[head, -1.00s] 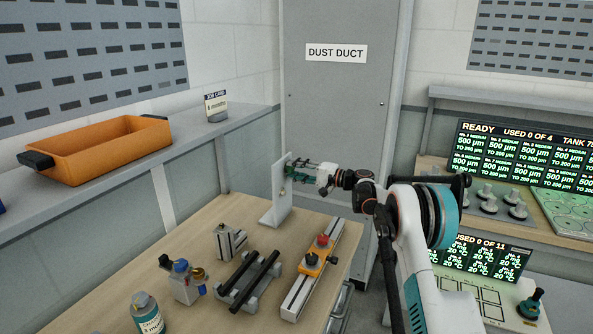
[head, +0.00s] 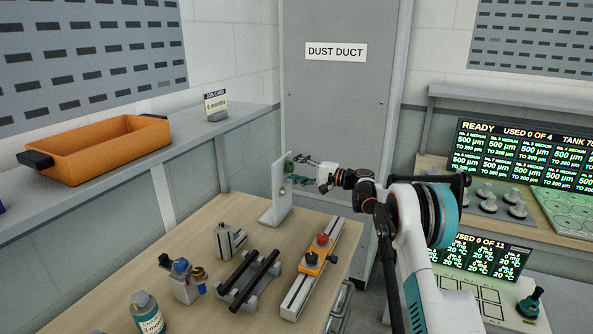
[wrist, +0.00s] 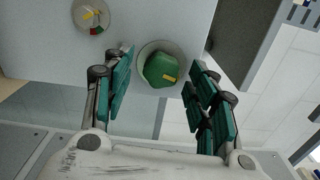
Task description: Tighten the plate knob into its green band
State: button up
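The plate knob (wrist: 160,70) is a green, many-sided knob with a yellow mark near its lower right edge. It sits on a round pale base on the white upright plate (wrist: 45,45). In the head view the plate (head: 280,190) stands at the bench's far end, with the knob (head: 290,168) on its right face. My gripper (wrist: 161,63) is open, one teal finger on each side of the knob with gaps showing. It also shows in the head view (head: 308,171). A small round dial (wrist: 92,16) has yellow, red and green patches; its exact reading is too small to tell.
On the wooden bench are a black-railed fixture (head: 248,280), a grey block (head: 230,241), a rail with an orange slider (head: 313,262), a valve block (head: 182,280) and a bottle (head: 147,313). An orange bin (head: 100,150) sits on the left ledge. A grey duct (head: 340,110) stands behind.

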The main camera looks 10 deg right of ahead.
jog(key=v, duration=1.2)
dwell(0.3)
jog(key=w+a+n, duration=0.2)
jog(key=a+n, duration=0.1)
jog(key=n, duration=0.3)
jog(key=w+a+n, duration=0.2)
jog(key=a+n, duration=0.2)
jog(key=n, duration=0.2)
jog(key=w+a+n+b, duration=0.1)
jog(key=w+a+n, duration=0.2)
jog(key=n, duration=0.3)
jog(key=shift+w+a+r, duration=0.1)
jog(key=shift+w+a, duration=0.05)
